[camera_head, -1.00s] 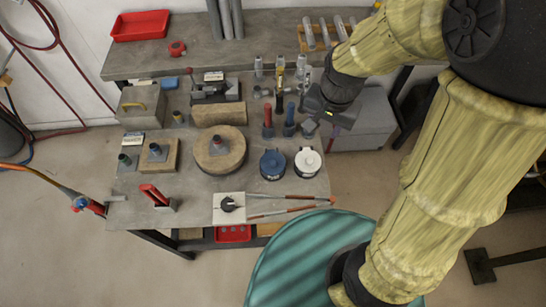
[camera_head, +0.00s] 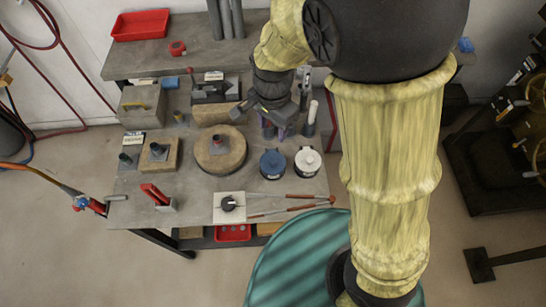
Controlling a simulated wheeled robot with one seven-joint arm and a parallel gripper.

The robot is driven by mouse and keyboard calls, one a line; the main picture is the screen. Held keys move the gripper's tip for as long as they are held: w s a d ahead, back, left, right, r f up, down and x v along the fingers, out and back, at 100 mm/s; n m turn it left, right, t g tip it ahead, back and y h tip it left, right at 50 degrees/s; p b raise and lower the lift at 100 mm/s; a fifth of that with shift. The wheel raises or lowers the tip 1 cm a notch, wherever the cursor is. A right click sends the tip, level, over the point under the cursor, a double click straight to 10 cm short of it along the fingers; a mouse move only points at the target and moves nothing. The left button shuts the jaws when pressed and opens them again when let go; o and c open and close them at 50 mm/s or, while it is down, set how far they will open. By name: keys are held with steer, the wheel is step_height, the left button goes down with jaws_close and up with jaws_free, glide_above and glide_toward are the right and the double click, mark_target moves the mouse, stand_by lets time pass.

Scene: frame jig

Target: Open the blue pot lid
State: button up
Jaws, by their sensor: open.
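The blue pot lid (camera_head: 272,161) sits on its pot near the right side of the workbench, with a small dark knob on top. A white-lidded pot (camera_head: 308,160) stands just to its right. My gripper (camera_head: 261,121) is open above the bench, behind the blue pot and apart from it in the picture. My arm comes in from the upper right and covers part of the bench's back right area. The gripper partly hides the upright tools behind the pots.
A round wooden block (camera_head: 215,163) stands left of the blue pot. A white plate with a black knob (camera_head: 230,208) and red-tipped rods (camera_head: 285,212) lie in front. A grey box with a yellow handle (camera_head: 141,105) is at the back left. A red handle (camera_head: 155,193) stands front left.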

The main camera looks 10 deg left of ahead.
mark_target(273, 161)
step_height(273, 161, down, 16)
steer(key=shift+f, duration=0.25)
stand_by(0.3)
jaws_close()
